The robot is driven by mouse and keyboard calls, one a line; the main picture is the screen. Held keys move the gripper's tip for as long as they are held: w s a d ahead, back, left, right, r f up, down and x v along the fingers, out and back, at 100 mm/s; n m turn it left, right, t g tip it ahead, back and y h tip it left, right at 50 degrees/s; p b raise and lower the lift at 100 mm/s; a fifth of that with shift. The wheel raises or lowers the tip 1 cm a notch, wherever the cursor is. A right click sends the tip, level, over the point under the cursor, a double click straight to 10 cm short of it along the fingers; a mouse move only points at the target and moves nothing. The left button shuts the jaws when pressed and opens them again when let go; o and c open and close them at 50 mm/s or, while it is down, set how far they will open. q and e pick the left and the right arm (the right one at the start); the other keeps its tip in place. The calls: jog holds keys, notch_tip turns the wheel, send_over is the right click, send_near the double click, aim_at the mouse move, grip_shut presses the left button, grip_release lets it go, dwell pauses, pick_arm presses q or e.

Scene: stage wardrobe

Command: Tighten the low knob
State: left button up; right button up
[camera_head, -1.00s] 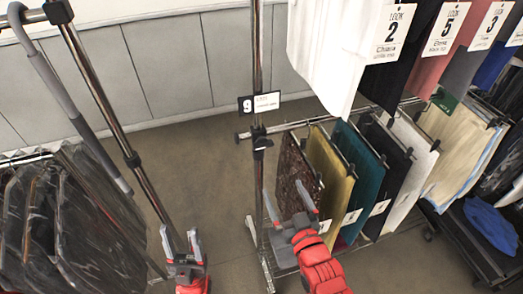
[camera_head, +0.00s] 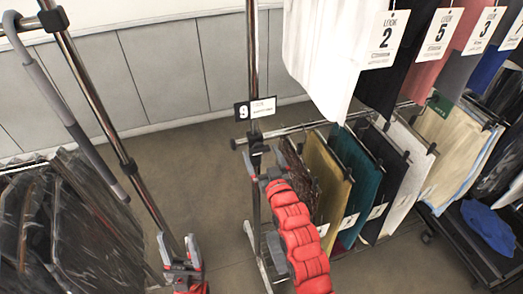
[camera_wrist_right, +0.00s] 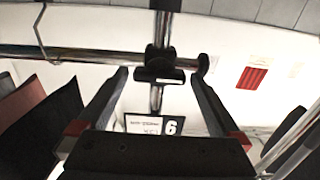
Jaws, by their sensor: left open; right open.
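The low knob (camera_head: 257,147) is a small black piece on the black clamp of the chrome rack post, just below the "9" sign. In the right wrist view, a black clamp with a wide black knob (camera_wrist_right: 159,75) sits on the post where a horizontal rail meets it. My right gripper (camera_head: 264,162) is at the clamp, partly hidden by its own red arm. In the wrist view its fingers (camera_wrist_right: 160,78) are open on either side of the knob, with visible gaps. My left gripper (camera_head: 179,245) is open and empty at the lower left, apart from the post.
Folded garments hang on the low rail (camera_head: 300,127) right of the post. A rack of dark plastic-covered garments (camera_head: 75,220) stands left. A "9" sign (camera_head: 255,107) is on the post. Floor between the racks is clear.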

jog(key=shift+w+a, duration=0.1)
jog(key=shift+w, duration=0.2)
jog(key=shift+c, duration=0.3)
